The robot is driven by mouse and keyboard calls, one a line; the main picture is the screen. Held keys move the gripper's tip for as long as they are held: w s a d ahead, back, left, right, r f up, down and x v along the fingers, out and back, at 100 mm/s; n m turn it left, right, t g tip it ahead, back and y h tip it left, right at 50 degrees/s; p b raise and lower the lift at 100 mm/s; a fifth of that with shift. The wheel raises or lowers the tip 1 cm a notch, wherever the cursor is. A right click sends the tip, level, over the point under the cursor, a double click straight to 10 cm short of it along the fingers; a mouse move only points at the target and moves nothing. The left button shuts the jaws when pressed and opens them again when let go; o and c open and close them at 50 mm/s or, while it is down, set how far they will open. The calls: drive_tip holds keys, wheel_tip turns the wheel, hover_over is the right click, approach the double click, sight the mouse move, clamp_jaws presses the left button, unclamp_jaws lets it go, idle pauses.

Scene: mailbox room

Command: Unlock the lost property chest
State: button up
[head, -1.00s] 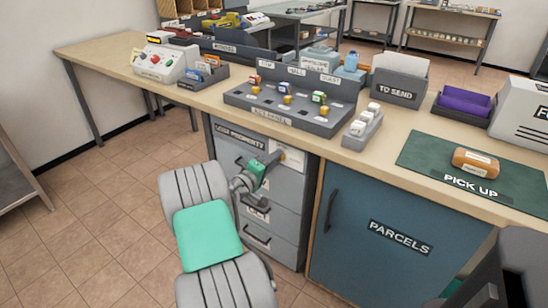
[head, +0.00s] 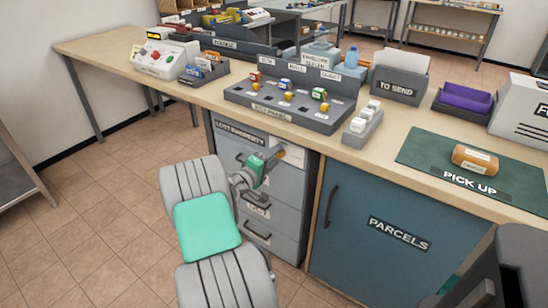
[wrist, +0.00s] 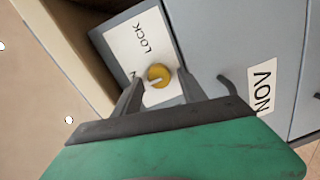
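The lost property chest (head: 240,155) is a grey drawer unit under the counter, labelled LOST PROPERTY. A white plate (wrist: 128,40) on its upper right front carries a round yellow lock knob (wrist: 158,75) with a pale pointer mark. The word LOCK shows beside the knob; another word is mostly hidden behind a finger. My gripper (head: 274,156) is at the plate. In the wrist view my gripper (wrist: 162,80) has its two fingers apart, one on each side of the knob, with gaps visible. I cannot tell whether the tips reach past the knob's face.
Drawer handles (head: 257,236) stick out below my gripper. The blue PARCELS cabinet (head: 385,225) stands right of the chest.

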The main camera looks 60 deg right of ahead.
drive_tip(key=shift+o, duration=0.2)
drive_tip(key=w+a, duration=0.1)
drive_tip(key=a, duration=0.6)
drive_tip(key=shift+a+r+p, duration=0.25)
drive_tip(key=shift+a+p, duration=0.15)
drive_tip(key=shift+w, duration=0.15)
